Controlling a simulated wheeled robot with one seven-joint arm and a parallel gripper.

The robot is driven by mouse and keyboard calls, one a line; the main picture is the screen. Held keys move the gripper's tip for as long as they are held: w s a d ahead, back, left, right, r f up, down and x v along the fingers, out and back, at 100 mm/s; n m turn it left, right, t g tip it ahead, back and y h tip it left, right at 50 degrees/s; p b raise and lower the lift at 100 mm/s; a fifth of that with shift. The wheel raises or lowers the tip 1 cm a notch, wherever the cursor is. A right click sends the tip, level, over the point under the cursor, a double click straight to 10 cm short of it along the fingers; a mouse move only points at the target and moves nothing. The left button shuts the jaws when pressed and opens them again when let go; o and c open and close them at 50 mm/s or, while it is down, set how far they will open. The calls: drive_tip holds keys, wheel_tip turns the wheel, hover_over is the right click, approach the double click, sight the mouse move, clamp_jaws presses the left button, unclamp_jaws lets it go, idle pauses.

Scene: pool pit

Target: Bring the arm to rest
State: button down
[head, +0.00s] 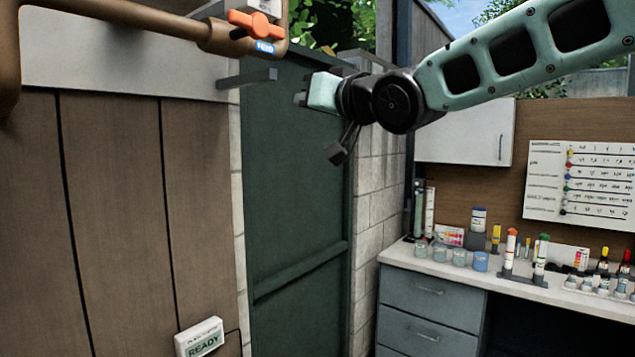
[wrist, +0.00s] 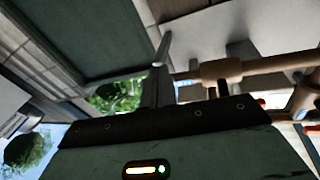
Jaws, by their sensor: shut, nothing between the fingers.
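My arm reaches in from the upper right of the head view, raised and bent at a black joint. My gripper (head: 300,98) is at its left end, in front of the dark green door and apart from the wall. In the wrist view my gripper (wrist: 161,70) shows its fingers together, with nothing between them. The fingers are small and partly hidden by the pale hand in the head view.
A copper pipe (head: 215,38) with an orange valve handle (head: 257,24) is left of my gripper. A READY box (head: 199,337) is on the brown panelling. A counter (head: 400,256) with bottles and jars stands lower right. A white cabinet (head: 465,134) hangs beneath my arm.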

drive_tip(key=s+d+f+g+h, duration=0.1)
drive_tip(key=s+f+g+h, duration=0.15)
drive_tip(key=s+f, duration=0.45)
drive_tip(key=s+d+f+g+h+b, duration=0.1)
drive_tip(key=s+d+f+g+h, duration=0.15)
drive_tip(key=f, duration=0.85)
drive_tip(key=s+d+f+g+h, duration=0.1)
drive_tip(key=s+f+g, duration=0.3)
drive_tip(key=f, duration=0.6)
drive_tip(key=s+d+f+g+h, duration=0.1)
drive_tip(key=s+d+f+g, duration=0.1)
drive_tip(key=s+f, duration=0.3)
drive_tip(key=s+d+f+n+g+h, duration=0.1)
drive_tip(key=s+d+f, duration=0.3)
drive_tip(key=s, duration=0.5)
drive_tip(key=s+d+f+n+g+h, duration=0.1)
drive_tip(key=s+d+f+g+h, duration=0.2)
drive_tip(key=s+d+f, duration=0.2)
drive_tip(key=s+b, duration=0.1)
drive_tip(key=s, duration=0.1)
drive_tip(key=shift+s+d+f, duration=0.2)
drive_tip(key=shift+s+f, duration=0.1)
drive_tip(key=shift+a, duration=0.1)
